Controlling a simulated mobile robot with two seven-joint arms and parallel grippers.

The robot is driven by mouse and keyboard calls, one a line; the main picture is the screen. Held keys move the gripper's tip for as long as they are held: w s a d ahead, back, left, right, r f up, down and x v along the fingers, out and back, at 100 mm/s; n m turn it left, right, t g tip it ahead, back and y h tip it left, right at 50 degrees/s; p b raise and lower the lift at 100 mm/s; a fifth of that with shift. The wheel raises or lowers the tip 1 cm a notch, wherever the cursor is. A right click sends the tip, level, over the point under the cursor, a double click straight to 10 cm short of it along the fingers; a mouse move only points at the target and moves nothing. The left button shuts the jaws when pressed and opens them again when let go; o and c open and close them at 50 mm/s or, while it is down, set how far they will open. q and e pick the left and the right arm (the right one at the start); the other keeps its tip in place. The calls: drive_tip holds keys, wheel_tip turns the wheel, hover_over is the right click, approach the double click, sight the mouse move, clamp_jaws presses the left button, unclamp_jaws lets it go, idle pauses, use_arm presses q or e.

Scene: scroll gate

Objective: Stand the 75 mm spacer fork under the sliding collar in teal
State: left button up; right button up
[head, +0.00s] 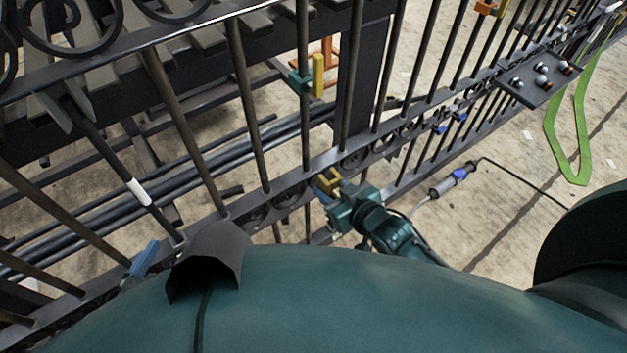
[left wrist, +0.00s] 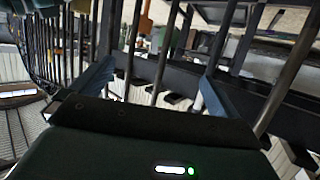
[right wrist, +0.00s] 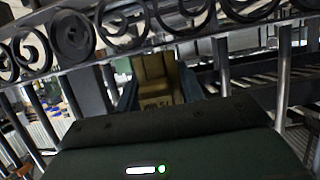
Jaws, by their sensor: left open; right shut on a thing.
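The teal sliding collar (head: 299,82) sits on an upright gate bar in the head view, above the lower rail, with an upright yellow piece (head: 318,75) beside it. My right gripper (head: 330,188) is shut on a yellow spacer fork (head: 328,180), near the lower scroll rail and well below the collar. The fork also shows between blue fingers in the right wrist view (right wrist: 157,80); its size marking is unreadable. My left gripper (head: 145,258) is at the lower left, partly hidden; its fingers are spread and empty in the left wrist view (left wrist: 155,88).
Gate bars and a scroll rail (head: 360,155) cross the space. A small dark shelf with balls (head: 540,82) is at the right, near a green strap (head: 568,145). An orange collar (head: 487,7) is at the top right. A white band (head: 138,192) marks a left bar.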

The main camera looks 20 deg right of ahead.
sight(308, 165)
drive_tip(key=shift+w+a+f, duration=0.1)
drive_tip(key=shift+w+f, duration=0.35)
drive_tip(key=shift+w, duration=0.15)
drive_tip(key=shift+w+a+b, duration=0.15)
drive_tip(key=shift+w+b, duration=0.25)
drive_tip(key=shift+b, duration=0.1)
drive_tip(key=shift+w+a+b, duration=0.25)
drive_tip(key=shift+w+b, duration=0.2)
drive_tip(key=shift+w, duration=0.3)
drive_tip(key=shift+w+a+b, duration=0.25)
drive_tip(key=shift+w+b, duration=0.2)
drive_tip(key=shift+w, duration=0.25)
drive_tip(key=shift+w+a+r, duration=0.1)
drive_tip(key=shift+w+a, duration=0.1)
drive_tip(key=shift+w, duration=0.3)
drive_tip(key=shift+w+a, duration=0.15)
drive_tip(key=shift+w, duration=0.3)
use_arm(q)
drive_tip(key=shift+w+d+f+m+b, duration=0.2)
drive_tip(key=shift+w+f+m, duration=0.15)
drive_tip(key=shift+f, duration=0.4)
drive_tip(key=shift+w+d+f+m+b, duration=0.1)
drive_tip(key=shift+w+d+f+m, duration=0.25)
drive_tip(key=shift+f, duration=0.35)
use_arm(e)
drive_tip(key=shift+w+a, duration=0.25)
drive_tip(key=shift+w, duration=0.35)
drive_tip(key=shift+w+a, duration=0.2)
drive_tip(key=shift+w, duration=0.35)
